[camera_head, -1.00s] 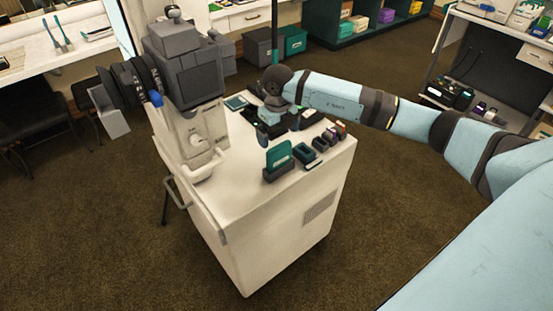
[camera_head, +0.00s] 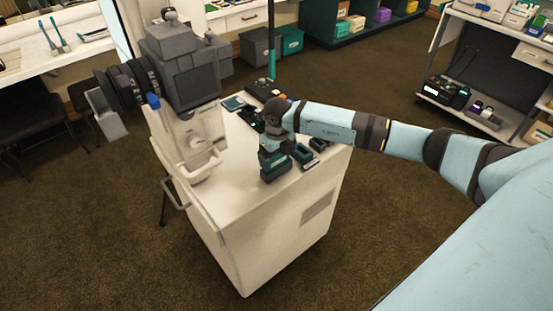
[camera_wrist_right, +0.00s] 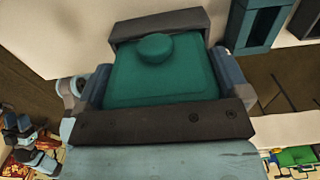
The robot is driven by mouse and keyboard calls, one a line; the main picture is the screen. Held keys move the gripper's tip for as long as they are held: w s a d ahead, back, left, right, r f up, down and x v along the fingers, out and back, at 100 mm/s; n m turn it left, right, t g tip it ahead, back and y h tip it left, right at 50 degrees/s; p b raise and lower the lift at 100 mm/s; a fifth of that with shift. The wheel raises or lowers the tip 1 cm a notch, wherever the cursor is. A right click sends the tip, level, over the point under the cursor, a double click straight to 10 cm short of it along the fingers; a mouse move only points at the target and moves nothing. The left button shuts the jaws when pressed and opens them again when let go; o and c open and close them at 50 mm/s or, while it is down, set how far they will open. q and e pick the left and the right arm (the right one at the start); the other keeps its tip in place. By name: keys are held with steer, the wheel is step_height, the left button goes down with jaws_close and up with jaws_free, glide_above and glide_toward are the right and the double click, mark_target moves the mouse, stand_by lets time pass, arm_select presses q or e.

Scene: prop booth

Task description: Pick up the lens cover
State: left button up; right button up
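The lens cover appears to be the teal panel with a round knob (camera_wrist_right: 155,75) that fills the middle of the right wrist view. In the head view it stands upright near the cart's front edge, mostly hidden by my right gripper (camera_head: 270,148). My right gripper is at the panel, with one finger on each side of it. The fingers are spread wide, near the ends of the dark palm bar, and I see no clear grip. A dark block (camera_wrist_right: 160,22) lies beyond the panel. My left gripper is not in view.
The white cart top (camera_head: 225,195) has free room at its front left. A small dark teal tray (camera_head: 303,154) sits right beside the gripper. Several small items lie farther back. A large grey studio camera (camera_head: 185,65) stands at the cart's left.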

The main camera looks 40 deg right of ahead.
steer(key=c, duration=0.4)
steer(key=shift+r, duration=0.1)
